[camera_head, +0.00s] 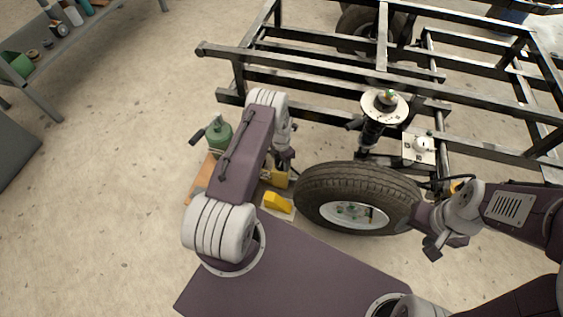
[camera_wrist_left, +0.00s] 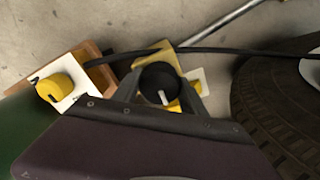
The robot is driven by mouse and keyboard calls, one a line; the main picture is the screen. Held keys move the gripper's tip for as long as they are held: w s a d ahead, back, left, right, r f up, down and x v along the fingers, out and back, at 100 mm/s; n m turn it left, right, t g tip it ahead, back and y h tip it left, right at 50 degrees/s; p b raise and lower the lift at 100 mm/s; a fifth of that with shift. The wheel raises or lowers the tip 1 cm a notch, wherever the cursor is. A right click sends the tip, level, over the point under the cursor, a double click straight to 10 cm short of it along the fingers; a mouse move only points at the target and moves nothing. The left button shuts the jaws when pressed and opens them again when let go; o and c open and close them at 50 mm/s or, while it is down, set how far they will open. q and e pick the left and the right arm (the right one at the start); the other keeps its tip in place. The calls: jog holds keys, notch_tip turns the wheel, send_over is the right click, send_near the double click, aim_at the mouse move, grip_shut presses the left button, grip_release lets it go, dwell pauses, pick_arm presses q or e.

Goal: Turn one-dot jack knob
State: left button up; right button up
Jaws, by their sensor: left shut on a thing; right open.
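In the left wrist view my left gripper (camera_wrist_left: 168,92) is shut on a round black knob (camera_wrist_left: 158,78) with a white pointer line. A yellow base (camera_wrist_left: 150,54) shows behind it. A yellow knob (camera_wrist_left: 57,88) on a white plate (camera_wrist_left: 76,99) is to the left, apart from the fingers. In the head view my left gripper (camera_head: 287,168) reaches down beside the tire, its fingertips partly hidden. A yellow part (camera_head: 277,203) stands on a pale plate near it. A green jack (camera_head: 218,132) stands left of my arm. My right gripper (camera_head: 436,244) is open, right of the wheel. I cannot make out dot marks on the jack knob.
A wheel with a tire (camera_head: 345,178) lies close right of the left gripper. A spring strut (camera_head: 378,112) and a white dial plate (camera_head: 418,150) sit by the metal frame (camera_head: 310,78). A black cable (camera_wrist_left: 225,50) crosses behind the knob.

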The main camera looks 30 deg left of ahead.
aim_at(281, 161)
pick_arm(q)
jog(key=shift+n, duration=0.4)
jog(key=o, duration=1.4)
notch_tip(281, 161, up, 9)
jog(key=p, duration=0.5)
jog(key=shift+p, duration=0.35)
